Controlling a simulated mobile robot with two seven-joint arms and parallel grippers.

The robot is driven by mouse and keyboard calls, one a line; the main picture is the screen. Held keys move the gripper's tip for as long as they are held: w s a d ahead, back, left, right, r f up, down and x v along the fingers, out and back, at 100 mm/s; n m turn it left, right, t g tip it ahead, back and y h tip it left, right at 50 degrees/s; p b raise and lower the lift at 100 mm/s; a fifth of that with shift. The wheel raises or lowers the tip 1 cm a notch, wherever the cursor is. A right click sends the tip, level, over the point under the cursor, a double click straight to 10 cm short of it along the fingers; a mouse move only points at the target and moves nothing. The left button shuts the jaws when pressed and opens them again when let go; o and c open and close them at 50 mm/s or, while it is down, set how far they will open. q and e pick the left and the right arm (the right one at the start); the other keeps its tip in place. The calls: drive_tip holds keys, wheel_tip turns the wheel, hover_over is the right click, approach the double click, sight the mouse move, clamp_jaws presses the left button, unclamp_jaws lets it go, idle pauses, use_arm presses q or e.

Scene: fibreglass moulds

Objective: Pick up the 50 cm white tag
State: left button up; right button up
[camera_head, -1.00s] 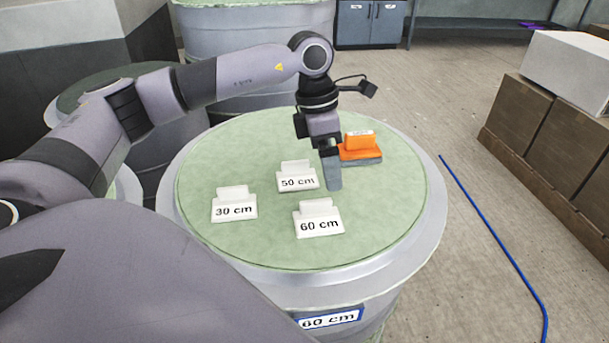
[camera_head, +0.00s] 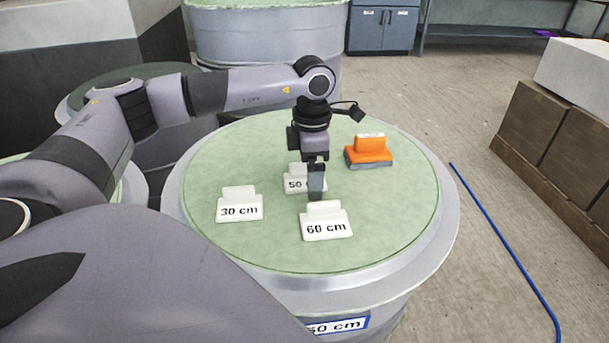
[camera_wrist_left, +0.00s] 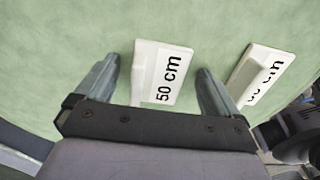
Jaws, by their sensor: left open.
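The white 50 cm tag (camera_head: 294,183) lies on the round green mould top (camera_head: 230,165); my gripper hides its right part in the head view. In the left wrist view the 50 cm tag (camera_wrist_left: 160,75) shows between the fingers, with its lower end hidden by the gripper body. My left gripper (camera_head: 316,193) points down over the tag's right side. Its two fingers also show apart and empty in the left wrist view (camera_wrist_left: 156,85). Whether the fingers are level with the tag is hard to tell. My right gripper is not in view.
The white 60 cm tag (camera_head: 325,223) lies close in front and the 30 cm tag (camera_head: 239,206) to the left. The green surface at right is clear. Brown boxes (camera_head: 545,130) stand on the floor at right.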

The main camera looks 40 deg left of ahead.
use_arm(q)
drive_tip(key=c, duration=1.1)
